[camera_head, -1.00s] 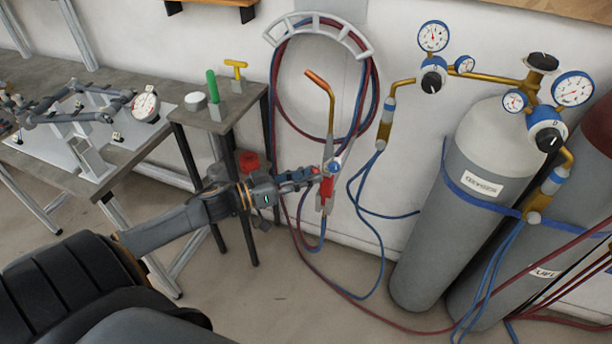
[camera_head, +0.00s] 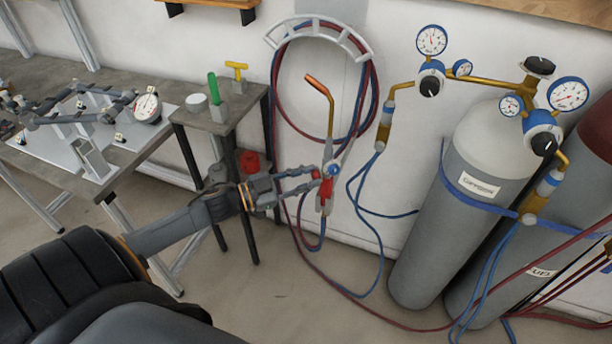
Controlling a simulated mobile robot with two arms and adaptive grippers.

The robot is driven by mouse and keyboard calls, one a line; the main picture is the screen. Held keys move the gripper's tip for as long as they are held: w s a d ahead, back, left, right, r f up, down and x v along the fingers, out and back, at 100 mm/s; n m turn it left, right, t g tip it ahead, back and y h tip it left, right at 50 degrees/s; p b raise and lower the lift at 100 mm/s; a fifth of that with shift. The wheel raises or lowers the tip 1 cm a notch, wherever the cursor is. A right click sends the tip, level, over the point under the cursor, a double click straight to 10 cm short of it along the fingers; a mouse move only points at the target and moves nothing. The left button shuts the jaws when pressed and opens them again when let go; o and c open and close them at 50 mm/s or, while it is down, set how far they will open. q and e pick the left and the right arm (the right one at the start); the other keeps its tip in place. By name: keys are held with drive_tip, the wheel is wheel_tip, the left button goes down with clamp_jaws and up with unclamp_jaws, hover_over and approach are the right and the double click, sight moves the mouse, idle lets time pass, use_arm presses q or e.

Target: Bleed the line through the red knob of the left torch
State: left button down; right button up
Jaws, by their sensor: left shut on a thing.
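The torch (camera_head: 329,125) hangs upright against the wall, with a copper tip, a brass neck and a red lower body. A blue knob (camera_head: 333,169) sits on its right side. The small red knob (camera_head: 316,174) is on its left side, partly covered by my fingers. My left gripper (camera_head: 313,178) reaches in from the left and is shut on the red knob, its two fingers above and below it. Only one torch shows. My right gripper is not in view.
Red and blue hoses loop over a wall hanger (camera_head: 318,27) and run down behind the torch. A small stand (camera_head: 222,120) is left of it. Two gas cylinders (camera_head: 430,235) with gauges stand at right. A workbench (camera_head: 60,75) is at far left.

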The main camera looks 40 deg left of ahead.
use_arm(q)
drive_tip(key=shift+m+b, duration=0.95)
drive_tip(key=shift+m, duration=5.75)
drive_tip(key=shift+r+m, duration=0.1)
drive_tip(key=shift+m, duration=0.2)
drive_tip(key=c, duration=1.1)
unclamp_jaws()
drive_tip(key=shift+a, duration=0.1)
drive_tip(key=v, duration=1.2)
